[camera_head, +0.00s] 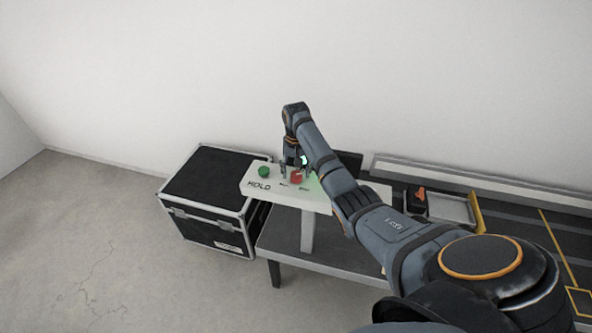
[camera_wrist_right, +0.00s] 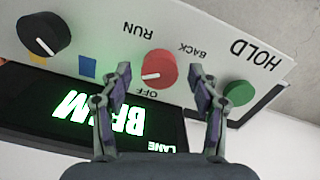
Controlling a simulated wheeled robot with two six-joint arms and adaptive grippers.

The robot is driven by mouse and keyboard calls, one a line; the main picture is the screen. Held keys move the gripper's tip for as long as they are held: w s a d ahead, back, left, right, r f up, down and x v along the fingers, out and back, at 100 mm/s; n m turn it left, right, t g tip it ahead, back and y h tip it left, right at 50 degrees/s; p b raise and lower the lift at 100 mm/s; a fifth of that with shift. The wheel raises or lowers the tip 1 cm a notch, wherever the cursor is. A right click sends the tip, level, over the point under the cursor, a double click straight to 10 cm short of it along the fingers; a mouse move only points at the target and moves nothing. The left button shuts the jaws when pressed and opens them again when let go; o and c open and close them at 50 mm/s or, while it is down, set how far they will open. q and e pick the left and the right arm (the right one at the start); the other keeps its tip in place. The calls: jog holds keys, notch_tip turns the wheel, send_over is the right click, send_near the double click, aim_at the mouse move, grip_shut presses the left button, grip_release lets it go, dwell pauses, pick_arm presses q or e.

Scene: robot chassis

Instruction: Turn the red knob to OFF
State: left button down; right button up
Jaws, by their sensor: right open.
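The red knob (camera_head: 297,177) sits on the white panel (camera_head: 330,200). In the right wrist view the red knob (camera_wrist_right: 161,66) shows a white pointer mark on its left side, pointing left and slightly down. The label RUN (camera_wrist_right: 137,30) is above it, OFF (camera_wrist_right: 150,92) below and BACK (camera_wrist_right: 192,50) to its upper right. My right gripper (camera_head: 296,170) is over the knob; in its wrist view the open fingers (camera_wrist_right: 160,80) stand on either side of it in the picture. I cannot tell whether they touch it. My left gripper is not in view.
A green button (camera_head: 263,172) by the HOLD label is left of the knob. A black knob (camera_wrist_right: 43,34) and a lit screen (camera_wrist_right: 100,112) show in the wrist view. A black case (camera_head: 208,185) stands left of the bench. A grey tray (camera_head: 450,208) lies to the right.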

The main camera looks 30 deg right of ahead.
jog(key=shift+s+f, duration=0.1)
jog(key=shift+f, duration=0.15)
jog(key=shift+c, duration=0.3)
jog(key=c, duration=1.1)
